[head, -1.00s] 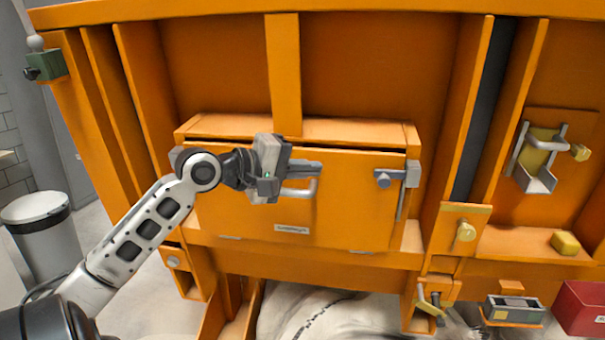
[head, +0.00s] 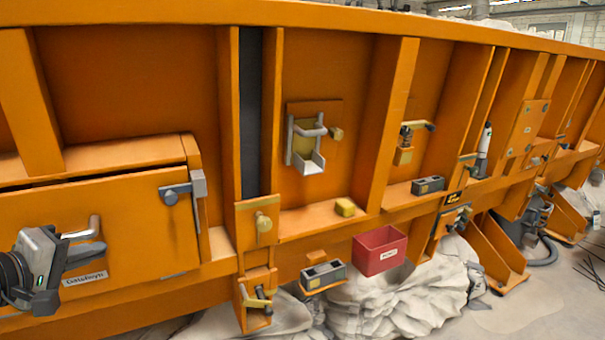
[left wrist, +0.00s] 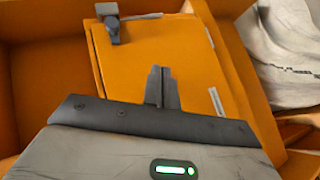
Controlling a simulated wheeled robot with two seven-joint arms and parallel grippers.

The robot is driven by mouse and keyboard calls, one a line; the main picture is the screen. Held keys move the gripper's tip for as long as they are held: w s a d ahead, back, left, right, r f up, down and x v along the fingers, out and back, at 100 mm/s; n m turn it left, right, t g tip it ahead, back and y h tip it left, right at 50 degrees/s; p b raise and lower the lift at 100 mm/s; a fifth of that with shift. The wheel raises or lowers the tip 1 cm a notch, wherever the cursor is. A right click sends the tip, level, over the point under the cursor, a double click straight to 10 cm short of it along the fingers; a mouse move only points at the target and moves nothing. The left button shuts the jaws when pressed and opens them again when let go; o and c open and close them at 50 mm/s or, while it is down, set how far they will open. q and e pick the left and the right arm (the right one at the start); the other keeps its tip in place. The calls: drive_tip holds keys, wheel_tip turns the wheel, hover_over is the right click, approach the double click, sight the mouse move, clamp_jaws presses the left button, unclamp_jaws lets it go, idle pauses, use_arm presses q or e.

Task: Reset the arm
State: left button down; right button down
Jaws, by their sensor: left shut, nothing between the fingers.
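My left gripper (head: 88,254) is at the lower left of the head view, in front of the orange hatch door (head: 130,230). Its fingers are shut with nothing between them, close to the door's pale handle (head: 92,230). In the left wrist view the shut fingers (left wrist: 160,82) point at the orange door (left wrist: 192,58), with the grey latch (left wrist: 112,24) beyond them at the top. The door's latch (head: 182,188) is at its upper right in the head view. Whether the fingers touch the door cannot be told. My right gripper is not in view.
The orange sandbed wall runs to the right with upright ribs. Pale rumpled sacking (head: 395,300) lies below.

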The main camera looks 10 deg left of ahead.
use_arm(q)
drive_tip(key=s+d+f+m+g, duration=0.15)
drive_tip(key=d+f, duration=0.25)
drive_tip(key=f, duration=0.4)
drive_tip(key=s+d+f+m+g+y, duration=0.1)
drive_tip(key=s+d+f+m, duration=0.2)
drive_tip(key=f, duration=0.5)
drive_tip(key=s+d+f+m+g, duration=0.1)
drive_tip(key=s+d+f+m, duration=0.2)
drive_tip(key=f, duration=0.5)
drive_tip(key=s+d+f+m, duration=0.3)
drive_tip(key=s+d, duration=0.1)
drive_tip(key=d, duration=0.4)
drive_tip(key=s+d+f+m+h, duration=0.1)
drive_tip(key=s+d+f+m, duration=0.2)
drive_tip(key=d, duration=0.5)
drive_tip(key=shift+s+f, duration=0.6)
drive_tip(key=shift+s, duration=0.35)
drive_tip(key=shift+d+m, duration=0.1)
drive_tip(key=shift+m, duration=0.15)
